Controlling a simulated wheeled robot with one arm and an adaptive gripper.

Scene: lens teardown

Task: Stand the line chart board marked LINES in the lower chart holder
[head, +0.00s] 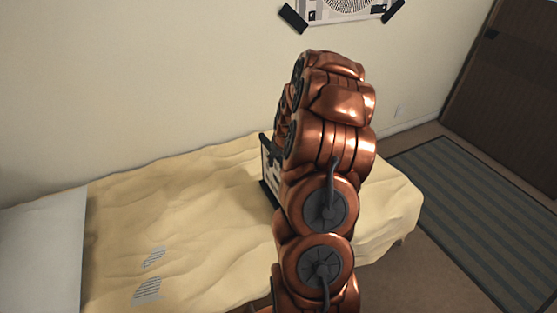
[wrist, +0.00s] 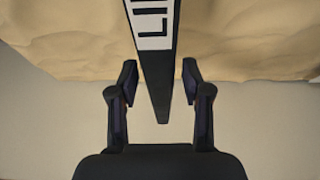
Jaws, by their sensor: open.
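A board with a black edge and a white face (head: 269,172) stands near the far side of the bed in the head view, mostly hidden behind my copper arm. In the wrist view a black-edged board (wrist: 153,25) shows white areas with black lettering, partly cut off by the top edge. Its dark end reaches down between the two fingers of my gripper (wrist: 162,88). My gripper is open, with a gap on both sides of the board. In the head view my gripper is hidden by the arm. I cannot identify a lower chart holder.
The bed has a rumpled yellow cover (head: 200,215) with small striped patches (head: 147,290) at the front. A chart with a round pattern (head: 348,6) hangs on the wall between black holders (head: 293,17). A striped rug (head: 470,215) and brown door (head: 510,80) are at right.

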